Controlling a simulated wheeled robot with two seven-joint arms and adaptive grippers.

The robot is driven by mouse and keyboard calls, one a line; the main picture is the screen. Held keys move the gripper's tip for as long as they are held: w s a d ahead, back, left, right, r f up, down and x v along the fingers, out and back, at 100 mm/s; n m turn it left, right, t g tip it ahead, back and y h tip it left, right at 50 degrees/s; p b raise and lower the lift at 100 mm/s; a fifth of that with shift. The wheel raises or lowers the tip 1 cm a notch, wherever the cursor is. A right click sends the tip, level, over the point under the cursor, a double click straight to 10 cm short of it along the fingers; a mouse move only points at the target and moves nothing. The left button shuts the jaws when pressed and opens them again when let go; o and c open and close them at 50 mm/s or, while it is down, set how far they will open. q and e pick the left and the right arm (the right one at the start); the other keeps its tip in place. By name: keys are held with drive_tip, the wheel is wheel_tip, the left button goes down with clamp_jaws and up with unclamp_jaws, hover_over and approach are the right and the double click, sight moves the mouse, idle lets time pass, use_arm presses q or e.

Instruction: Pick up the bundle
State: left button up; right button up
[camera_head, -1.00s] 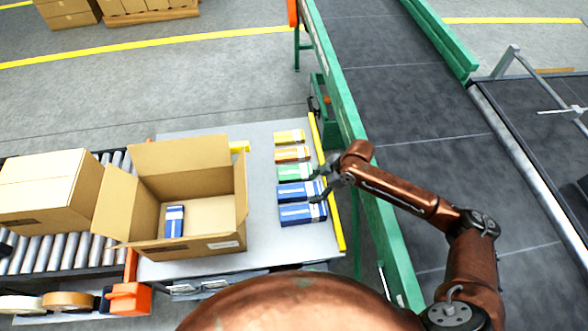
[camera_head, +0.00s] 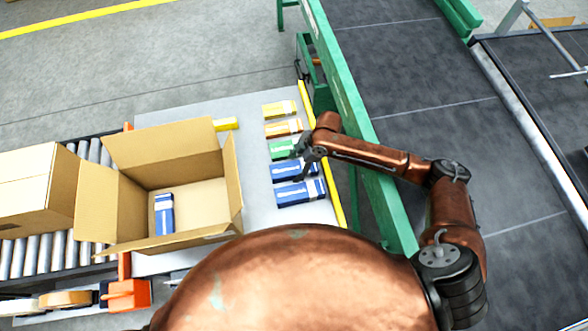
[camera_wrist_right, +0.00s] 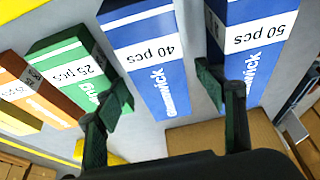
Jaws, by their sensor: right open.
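Several flat bundles lie in a column on the pale table: a yellow one (camera_head: 279,109), an orange one (camera_head: 283,128), a green one (camera_head: 281,150), a blue one (camera_head: 288,172) marked "40 pcs" (camera_wrist_right: 147,55) and a larger blue one (camera_head: 299,193) marked "50 pcs" (camera_wrist_right: 252,45). My right gripper (camera_head: 300,165) is open and empty over the green and upper blue bundles. In the right wrist view its fingers (camera_wrist_right: 165,98) are spread to either side of the "40 pcs" bundle's near end. Contact cannot be told. My left gripper is not in view.
An open carton (camera_head: 190,225) stands left of the bundles with a blue bundle (camera_head: 164,214) inside. A closed carton (camera_head: 35,190) sits on the roller conveyor (camera_head: 60,240). A yellow rail (camera_head: 322,160) and the green conveyor frame (camera_head: 352,100) border the table's right side.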

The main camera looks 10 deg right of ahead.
drive_tip(key=shift+x, duration=0.85)
drive_tip(key=shift+r, duration=0.1)
drive_tip(key=c, duration=1.5)
